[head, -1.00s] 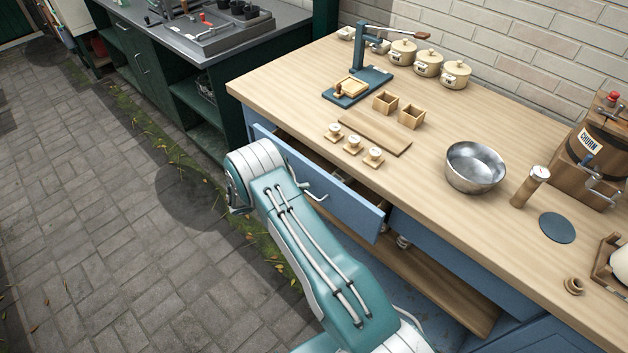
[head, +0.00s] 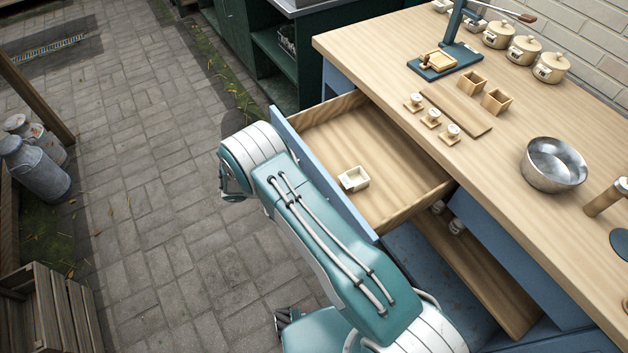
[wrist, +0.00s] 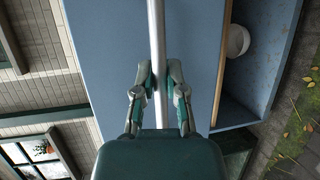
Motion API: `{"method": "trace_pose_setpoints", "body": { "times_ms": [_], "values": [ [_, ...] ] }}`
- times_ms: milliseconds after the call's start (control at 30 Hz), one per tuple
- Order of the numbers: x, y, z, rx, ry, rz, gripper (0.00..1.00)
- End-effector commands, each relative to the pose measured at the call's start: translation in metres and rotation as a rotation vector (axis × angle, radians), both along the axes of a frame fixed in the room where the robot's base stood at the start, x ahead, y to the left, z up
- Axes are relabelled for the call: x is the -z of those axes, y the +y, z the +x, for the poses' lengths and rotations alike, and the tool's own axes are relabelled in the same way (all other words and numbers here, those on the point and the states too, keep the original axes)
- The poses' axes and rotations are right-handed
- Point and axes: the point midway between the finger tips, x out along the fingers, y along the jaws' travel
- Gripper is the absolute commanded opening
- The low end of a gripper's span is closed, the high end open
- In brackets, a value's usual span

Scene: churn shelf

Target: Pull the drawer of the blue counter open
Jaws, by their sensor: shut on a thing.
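The drawer (head: 345,122) of the blue counter (head: 490,245) stands well out from under the worktop. Its wooden inside shows, and a small pale square box (head: 353,179) sits in it near the front panel. In the wrist view, the blue drawer front (wrist: 112,60) fills much of the picture, with a pale metal bar handle (wrist: 156,30) running across it. My gripper (wrist: 160,76) is shut on this handle, one finger on each side. In the head view my arm covers the handle and part of the drawer front.
The wooden worktop (head: 385,60) carries small dishes, boxes, a press, lidded pots and a metal bowl (head: 553,165). A lower shelf (head: 480,265) lies under the drawer. Paving to the left is free. Milk cans (head: 38,165) and a wooden crate (head: 45,310) stand at far left.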

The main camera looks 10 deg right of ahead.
Motion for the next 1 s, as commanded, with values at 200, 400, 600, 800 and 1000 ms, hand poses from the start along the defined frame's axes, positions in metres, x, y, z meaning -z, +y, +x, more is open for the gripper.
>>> {"method": "trace_pose_setpoints", "body": {
  "times_ms": [200, 400, 600, 800, 1000],
  "values": [
    [0.005, 0.016, -0.008, 0.002, 0.009, -0.001, 0.00],
    [0.006, 0.019, -0.009, 0.004, 0.009, -0.001, 0.00],
    [0.005, 0.017, -0.009, 0.003, 0.009, 0.000, 0.00],
    [0.004, 0.017, -0.008, 0.003, 0.007, 0.000, 0.51],
    [0.002, 0.019, -0.008, 0.002, 0.004, -0.003, 0.51]
  ]
}}
